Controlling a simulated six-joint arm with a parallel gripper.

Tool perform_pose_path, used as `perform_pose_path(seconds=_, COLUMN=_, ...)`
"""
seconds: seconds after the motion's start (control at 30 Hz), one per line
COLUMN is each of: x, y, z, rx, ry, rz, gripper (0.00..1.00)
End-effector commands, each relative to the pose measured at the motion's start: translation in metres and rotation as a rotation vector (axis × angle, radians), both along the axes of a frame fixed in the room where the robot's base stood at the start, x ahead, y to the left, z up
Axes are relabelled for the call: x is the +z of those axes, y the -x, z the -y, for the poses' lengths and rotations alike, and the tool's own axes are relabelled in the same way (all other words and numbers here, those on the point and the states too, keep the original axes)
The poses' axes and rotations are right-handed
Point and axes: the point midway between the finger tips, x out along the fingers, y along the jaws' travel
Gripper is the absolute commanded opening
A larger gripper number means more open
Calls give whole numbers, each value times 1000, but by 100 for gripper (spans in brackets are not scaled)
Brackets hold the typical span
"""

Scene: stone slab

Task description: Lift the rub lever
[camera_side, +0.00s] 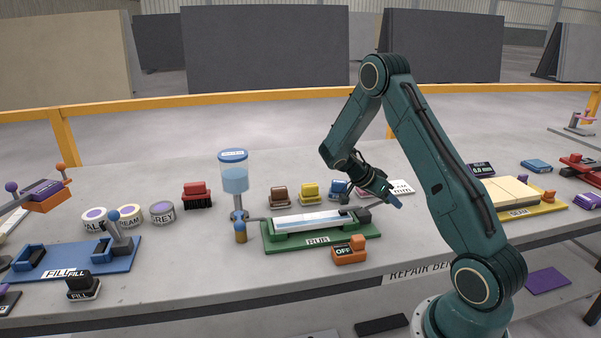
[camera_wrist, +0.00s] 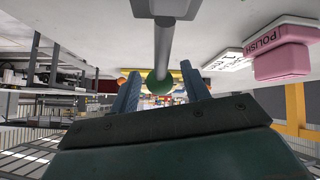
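The rub station is a green base (camera_side: 375,232) labelled RUB, with a pale blue and white strip along its top. The rub lever is a grey bar with a green ball knob; in the wrist view the bar (camera_wrist: 165,48) comes down from the top to the knob (camera_wrist: 158,84). In the side view my gripper (camera_side: 392,199) is over the right end of the station and mostly hides the lever. In the wrist view my gripper (camera_wrist: 158,88) is open. Its blue fingers stand either side of the knob, with a visible gap on each side.
An orange OFF block (camera_side: 349,251) sits in front of the station. A blue-topped dispenser (camera_side: 234,180) stands at its left end. Coloured blocks, including a yellow one (camera_side: 310,192), stand behind. The wrist view shows a pink POLISH block (camera_wrist: 282,60) to the right.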

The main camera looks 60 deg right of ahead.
Motion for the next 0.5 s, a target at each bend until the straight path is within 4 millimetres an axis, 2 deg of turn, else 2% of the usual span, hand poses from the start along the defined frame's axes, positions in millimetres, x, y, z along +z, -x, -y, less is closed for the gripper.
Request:
perform_pose_path(seconds=0.03, x=0, y=0, z=0, rx=0, ry=0, rz=0, gripper=37)
perform_pose_path(seconds=0.2, x=0, y=0, z=0, rx=0, ry=0, rz=0, gripper=4)
perform_pose_path(seconds=0.23, x=0, y=0, z=0, rx=0, ry=0, rz=0, gripper=0)
perform_pose_path(seconds=0.5, x=1, y=-1, z=-1, rx=1, ry=15, rz=-16, gripper=0)
